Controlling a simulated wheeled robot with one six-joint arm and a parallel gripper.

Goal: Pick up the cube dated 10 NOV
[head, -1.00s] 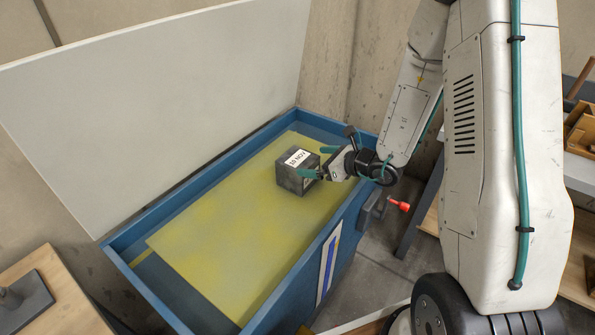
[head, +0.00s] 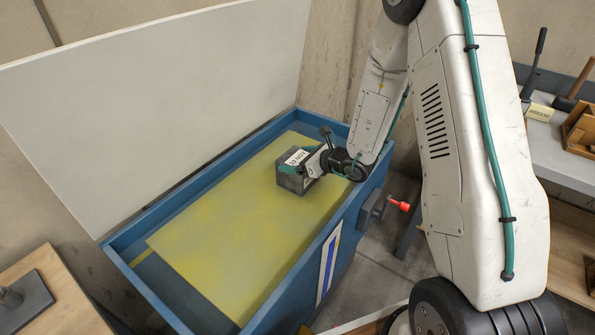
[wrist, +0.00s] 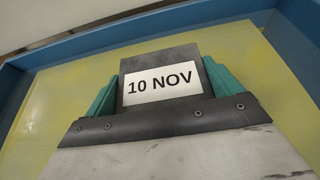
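The grey cube (head: 290,185) stands on the yellow sheet in the blue tank, with a white label on top. In the wrist view the cube (wrist: 160,57) fills the space between my fingers, and its label reads 10 NOV. My gripper (head: 300,171) reaches over the cube from the right. In the wrist view the teal fingers of my gripper (wrist: 162,90) lie along the cube's left and right sides. I see no clear gap, but cannot tell whether they press on it. The lower parts of the cube's sides are hidden.
The blue tank's rim (head: 190,192) surrounds the sheet, with a pale raised lid (head: 160,95) behind it. A red-handled valve (head: 399,205) sticks out at the tank's right. A wooden table (head: 50,295) stands at lower left. The rest of the yellow sheet is clear.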

